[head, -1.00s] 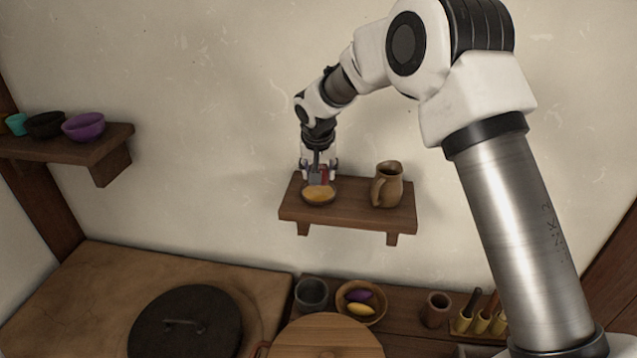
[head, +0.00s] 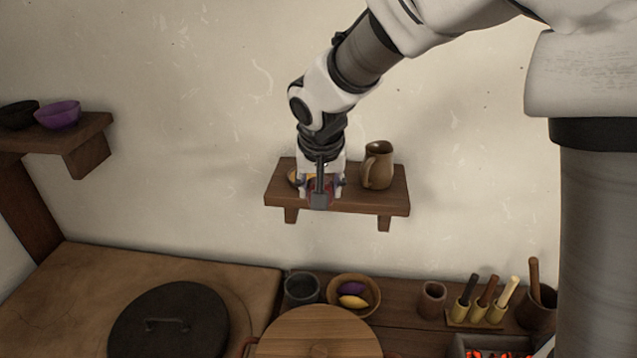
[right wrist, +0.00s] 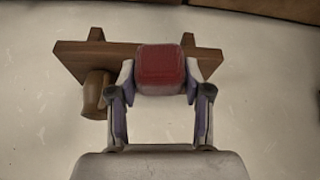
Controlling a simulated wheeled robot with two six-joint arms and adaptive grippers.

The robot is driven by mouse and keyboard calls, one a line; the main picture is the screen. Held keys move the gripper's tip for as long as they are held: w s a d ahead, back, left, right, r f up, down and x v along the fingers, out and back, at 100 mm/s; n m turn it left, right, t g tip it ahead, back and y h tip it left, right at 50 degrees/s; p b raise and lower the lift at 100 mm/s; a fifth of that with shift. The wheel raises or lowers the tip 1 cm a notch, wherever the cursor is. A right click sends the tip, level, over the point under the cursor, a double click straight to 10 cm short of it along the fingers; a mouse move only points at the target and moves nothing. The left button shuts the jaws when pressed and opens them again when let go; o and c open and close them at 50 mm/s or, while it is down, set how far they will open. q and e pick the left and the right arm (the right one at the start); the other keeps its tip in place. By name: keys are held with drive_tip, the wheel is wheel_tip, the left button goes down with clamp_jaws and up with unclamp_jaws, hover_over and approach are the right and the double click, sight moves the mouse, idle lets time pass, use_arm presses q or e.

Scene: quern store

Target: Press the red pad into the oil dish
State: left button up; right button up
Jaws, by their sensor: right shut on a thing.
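My right gripper (head: 321,190) is shut on the red pad (right wrist: 160,69). In the right wrist view the pad sits squarely between the two fingertips; in the head view only a little red shows. The oil dish (head: 293,177), with its yellow-orange oil, stands on the small wall shelf (head: 375,202). It is mostly hidden behind the gripper, and only its left part shows. The gripper appears in front of the dish, apart from it. The dish does not show in the right wrist view. My left gripper is not in view.
A brown jug (head: 376,166) stands on the same shelf, right of my gripper. Another shelf at left holds a purple bowl (head: 58,114). Below are a black lid (head: 168,322), a round wooden lid (head: 316,335), a bowl of purple and yellow things (head: 354,294) and glowing embers (head: 487,354).

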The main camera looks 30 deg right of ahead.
drive_tip(key=o, duration=0.4)
drive_tip(key=c, duration=0.3)
drive_tip(key=shift+w+r, duration=0.15)
drive_tip(key=shift+r, duration=0.05)
drive_tip(key=w+d+r+p, duration=0.3)
drive_tip(key=w+r+p, duration=0.4)
drive_tip(key=w, duration=0.5)
drive_tip(key=p+x, duration=0.1)
drive_tip(key=x, duration=0.2)
drive_tip(key=p+x, duration=0.1)
drive_tip(key=x, duration=0.3)
drive_tip(key=shift+w+d, duration=0.1)
drive_tip(key=shift+d, duration=0.15)
drive_tip(key=shift+f+b, duration=1.6)
drive_tip(key=shift+f, duration=0.7)
